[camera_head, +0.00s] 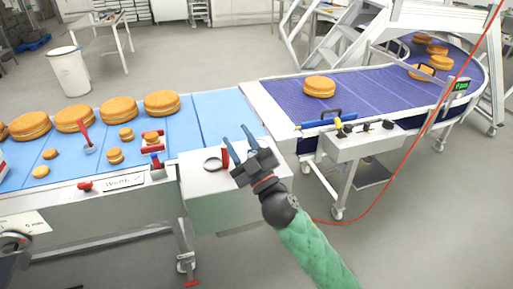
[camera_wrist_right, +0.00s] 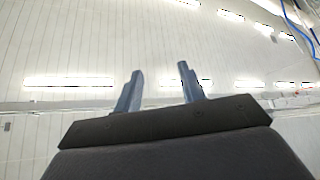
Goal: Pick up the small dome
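Several small tan filled rounds lie on the left blue belt: one (camera_head: 126,133) near a red-and-blue clamp, one (camera_head: 114,156) just in front of it, one (camera_head: 50,154) further left and a flatter one (camera_head: 40,171) near the front edge. I cannot tell for sure which is the small dome. My right gripper (camera_head: 235,137) is open and empty over the belt's right end, well right of these rounds. Its two blue-grey fingers stand apart in the right wrist view (camera_wrist_right: 159,70), with only ceiling and lights behind. My left gripper is not in view.
Large filled rounds (camera_head: 161,103) stand in a row along the back of the left belt (camera_head: 222,118). A red-handled lever (camera_head: 85,138) rises among the rounds. A purple conveyor (camera_head: 350,88) at right carries more large rounds. A red hose (camera_head: 424,128) hangs at right.

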